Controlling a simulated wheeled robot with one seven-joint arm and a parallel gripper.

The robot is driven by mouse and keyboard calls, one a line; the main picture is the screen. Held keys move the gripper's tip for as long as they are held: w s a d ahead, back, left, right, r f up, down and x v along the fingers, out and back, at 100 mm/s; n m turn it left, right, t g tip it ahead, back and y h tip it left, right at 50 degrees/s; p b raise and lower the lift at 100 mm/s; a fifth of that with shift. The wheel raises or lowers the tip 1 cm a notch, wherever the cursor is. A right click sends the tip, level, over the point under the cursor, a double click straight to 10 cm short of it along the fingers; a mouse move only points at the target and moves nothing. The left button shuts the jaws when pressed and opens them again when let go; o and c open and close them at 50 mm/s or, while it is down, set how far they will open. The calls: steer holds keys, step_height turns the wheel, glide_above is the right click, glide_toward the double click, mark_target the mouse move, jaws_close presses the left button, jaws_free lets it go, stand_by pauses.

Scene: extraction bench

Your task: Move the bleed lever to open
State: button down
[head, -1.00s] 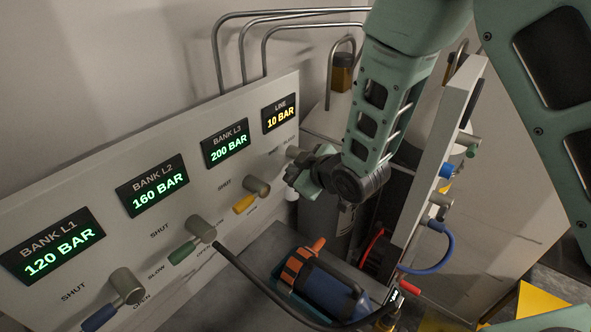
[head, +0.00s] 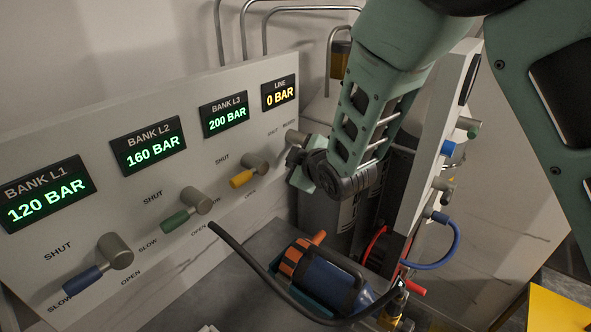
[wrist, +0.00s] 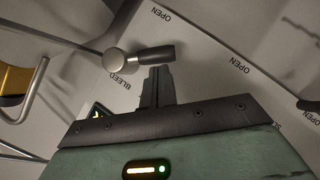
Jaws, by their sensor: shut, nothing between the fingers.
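The bleed lever has a round silver hub (wrist: 114,60) and a dark grey handle (wrist: 156,54) in the wrist view. Its handle points right from the hub there. The printed word BLEED (wrist: 122,82) is beside it, and a word OPEN (wrist: 160,13) is above it. My gripper (wrist: 157,72) is shut and empty, its fingertips right at the handle's lower side; I cannot tell whether they touch. In the head view the lever's hub (head: 293,137) shows at the panel's right end, while my gripper (head: 297,160) hides its handle.
The LINE display (head: 279,93) reads 0 BAR. Three bank levers, blue (head: 82,281), green (head: 174,221) and yellow (head: 241,179), lie left along the panel. A blue and orange bottle-like tool (head: 325,282) with a black hose lies below. A side panel (head: 437,150) stands close right of my arm.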

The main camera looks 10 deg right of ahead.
steer(key=f+n+t+b, duration=0.1)
steer(key=b, duration=0.2)
steer(key=w+d+f+n+t+b, duration=0.1)
steer(key=f+n+t+b, duration=0.1)
steer(key=b, duration=0.1)
steer(key=w+d+f+n+t+h+b, duration=0.1)
steer(key=n+b, duration=0.1)
steer(key=b, duration=0.1)
steer(key=shift+f+b, duration=0.25)
steer(key=shift+b, duration=0.1)
steer(key=shift+w+d, duration=0.1)
stand_by(0.4)
steer(key=shift+f, duration=0.1)
